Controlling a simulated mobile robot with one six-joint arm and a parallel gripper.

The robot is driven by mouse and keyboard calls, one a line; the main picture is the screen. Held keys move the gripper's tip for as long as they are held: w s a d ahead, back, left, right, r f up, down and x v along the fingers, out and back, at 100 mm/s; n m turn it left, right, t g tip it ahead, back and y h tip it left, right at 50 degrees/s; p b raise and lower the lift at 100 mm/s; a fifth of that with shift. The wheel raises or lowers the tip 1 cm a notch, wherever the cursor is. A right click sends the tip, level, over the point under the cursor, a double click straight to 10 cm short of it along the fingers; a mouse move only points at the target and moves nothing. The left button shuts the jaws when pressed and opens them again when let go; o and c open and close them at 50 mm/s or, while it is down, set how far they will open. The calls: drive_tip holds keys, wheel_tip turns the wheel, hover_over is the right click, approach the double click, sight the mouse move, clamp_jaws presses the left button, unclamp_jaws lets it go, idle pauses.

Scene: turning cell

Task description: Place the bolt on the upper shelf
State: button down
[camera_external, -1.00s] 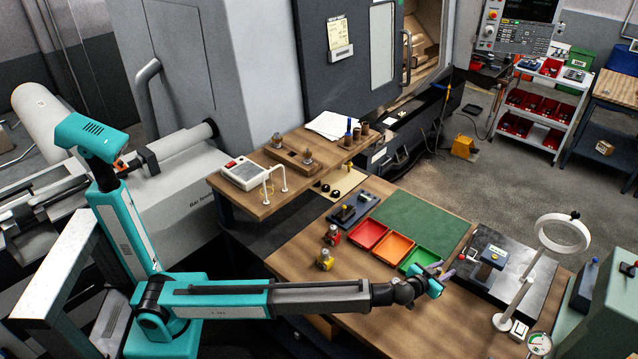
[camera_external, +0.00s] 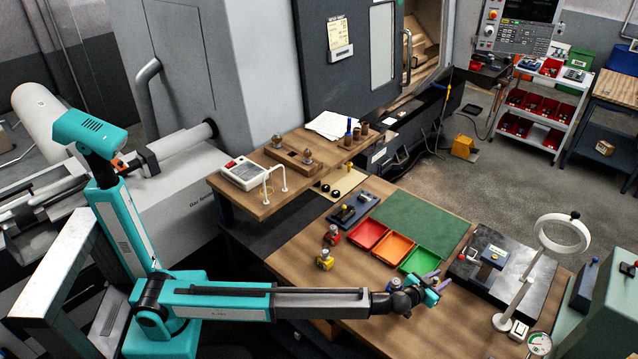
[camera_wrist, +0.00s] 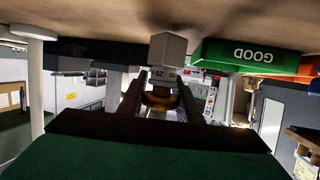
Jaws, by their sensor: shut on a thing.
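My gripper (camera_external: 431,288) is low over the front right of the workbench, near the green tray. In the wrist view, which is upside down, its two dark fingers (camera_wrist: 160,98) are shut on the bolt (camera_wrist: 168,50), which has a grey faceted end and a marking like 20. A brownish ring shows between the fingers. In the outside view the bolt is too small to make out clearly. The upper shelf (camera_external: 312,178) is the raised wooden board at the back left of the bench, well away from my gripper.
On the shelf are a white instrument box (camera_external: 245,174), a white double arch (camera_external: 275,186), a wooden block with studs, papers (camera_external: 333,124) and dark cylinders. Red (camera_external: 367,235), orange (camera_external: 394,248) and green (camera_external: 419,260) trays and a ring-lamp stand (camera_external: 530,275) are on the bench.

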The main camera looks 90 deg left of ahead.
drive_tip(key=shift+f, duration=0.3)
drive_tip(key=shift+f, duration=0.15)
drive_tip(key=c, duration=1.3)
unclamp_jaws()
drive_tip(key=shift+r, duration=0.2)
drive_tip(key=shift+s+d, duration=0.3)
drive_tip(key=shift+s, duration=0.3)
drive_tip(key=shift+b+v, duration=1.5)
drive_tip(key=shift+v, duration=3.9)
drive_tip(key=shift+w+r, duration=0.1)
